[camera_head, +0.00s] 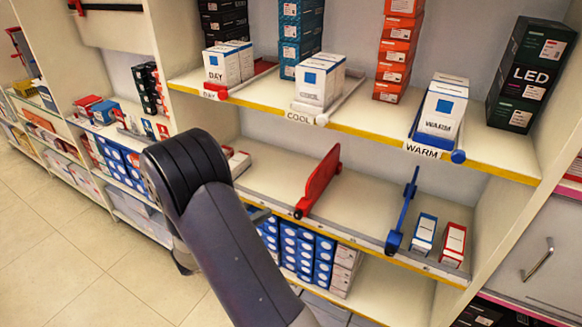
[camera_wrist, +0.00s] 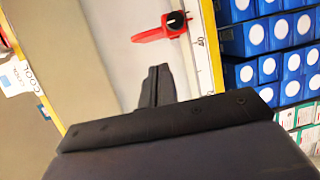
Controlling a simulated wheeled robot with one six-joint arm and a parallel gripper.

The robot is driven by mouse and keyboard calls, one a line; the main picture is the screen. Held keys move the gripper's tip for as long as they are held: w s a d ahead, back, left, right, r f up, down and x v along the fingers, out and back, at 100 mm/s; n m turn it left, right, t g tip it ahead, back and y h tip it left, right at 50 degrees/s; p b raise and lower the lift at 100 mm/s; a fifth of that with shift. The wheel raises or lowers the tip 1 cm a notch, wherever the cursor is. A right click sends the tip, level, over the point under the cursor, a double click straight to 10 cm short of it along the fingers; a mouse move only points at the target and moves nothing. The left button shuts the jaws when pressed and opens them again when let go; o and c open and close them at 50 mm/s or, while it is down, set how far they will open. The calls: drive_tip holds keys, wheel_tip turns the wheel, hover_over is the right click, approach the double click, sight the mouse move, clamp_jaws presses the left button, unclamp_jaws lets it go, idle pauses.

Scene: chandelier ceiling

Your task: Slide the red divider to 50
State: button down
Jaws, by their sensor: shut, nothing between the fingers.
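The red divider (camera_head: 320,182) stands upright across the middle shelf, its round dark-centred knob at the front rail. In the wrist view the red divider (camera_wrist: 160,30) lies beyond my fingertips, with its knob near the shelf's front edge. My gripper (camera_wrist: 157,72) is shut and empty, apart from the divider, over the pale shelf surface. In the head view my arm mostly hides the gripper. The scale marks (camera_wrist: 203,47) on the shelf edge are too small to read, so I cannot tell the divider's value.
A blue divider (camera_head: 403,210) stands right of the red one, with a blue-white box (camera_head: 424,233) and a red-white box (camera_head: 454,245) beyond it. Small boxes (camera_head: 237,160) sit left. The shelf between the dividers is clear. Blue boxes (camera_head: 298,250) fill the shelf below.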

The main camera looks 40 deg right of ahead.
drive_tip(key=shift+t+h, duration=0.4)
drive_tip(key=shift+t, duration=0.3)
drive_tip(key=w+d+p, duration=0.1)
drive_tip(key=d, duration=0.2)
drive_tip(key=w+d+r+p, duration=0.1)
drive_tip(key=w+d, duration=0.1)
drive_tip(key=d, duration=0.2)
drive_tip(key=w+d+p, duration=0.1)
drive_tip(key=d, duration=0.2)
drive_tip(key=shift+w+d+r, duration=0.15)
drive_tip(key=shift+w+d, duration=0.05)
drive_tip(key=s, duration=0.1)
drive_tip(key=s+p, duration=0.1)
drive_tip(key=shift+s+d, duration=0.3)
drive_tip(key=shift+s+d+p, duration=0.25)
drive_tip(key=shift+s+p, duration=0.05)
drive_tip(key=shift+s, duration=0.25)
